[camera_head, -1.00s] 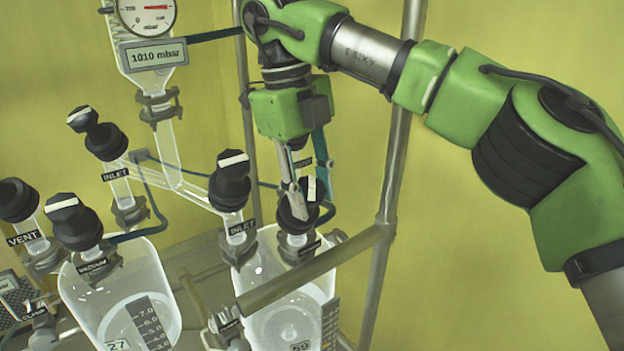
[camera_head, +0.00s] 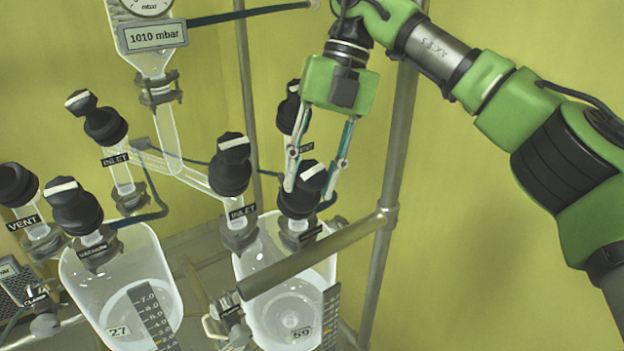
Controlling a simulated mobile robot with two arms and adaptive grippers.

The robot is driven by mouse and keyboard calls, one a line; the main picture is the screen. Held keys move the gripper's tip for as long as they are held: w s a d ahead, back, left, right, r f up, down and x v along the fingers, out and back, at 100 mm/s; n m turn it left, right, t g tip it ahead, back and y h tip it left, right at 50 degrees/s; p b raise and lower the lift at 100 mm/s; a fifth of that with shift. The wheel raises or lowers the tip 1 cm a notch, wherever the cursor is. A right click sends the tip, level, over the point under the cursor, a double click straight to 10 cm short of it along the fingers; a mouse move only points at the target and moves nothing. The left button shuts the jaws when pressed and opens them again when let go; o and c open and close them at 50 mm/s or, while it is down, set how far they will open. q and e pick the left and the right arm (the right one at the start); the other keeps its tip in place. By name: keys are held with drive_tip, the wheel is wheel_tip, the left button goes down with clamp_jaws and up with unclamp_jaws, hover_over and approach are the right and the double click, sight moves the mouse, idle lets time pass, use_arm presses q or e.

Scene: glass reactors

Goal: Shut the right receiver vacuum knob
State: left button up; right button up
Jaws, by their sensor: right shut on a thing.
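The right receiver (camera_head: 262,262) is a clear glass vessel with number 59, at the lower middle. Its front right black knob (camera_head: 297,199), with a white stripe slanting up to the right, fits the vacuum knob, but its label is too small to read. My right gripper (camera_head: 308,192) comes down from above with one finger on each side of this knob and is shut on it. Behind it stands the black VENT knob (camera_head: 291,108), partly hidden by a finger. The black INLET knob (camera_head: 230,168) stands to the left. My left gripper is out of view.
A grey metal rail (camera_head: 310,257) crosses in front of the right receiver and joins an upright post (camera_head: 392,165). The left receiver (camera_head: 82,275) has its own VACUUM knob (camera_head: 74,208). A gauge display (camera_head: 155,36) reads 1010 mbar. The right side below my arm is clear.

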drive_tip(key=shift+f+m, duration=0.1)
drive_tip(key=shift+m, duration=0.3)
drive_tip(key=o, duration=1.1)
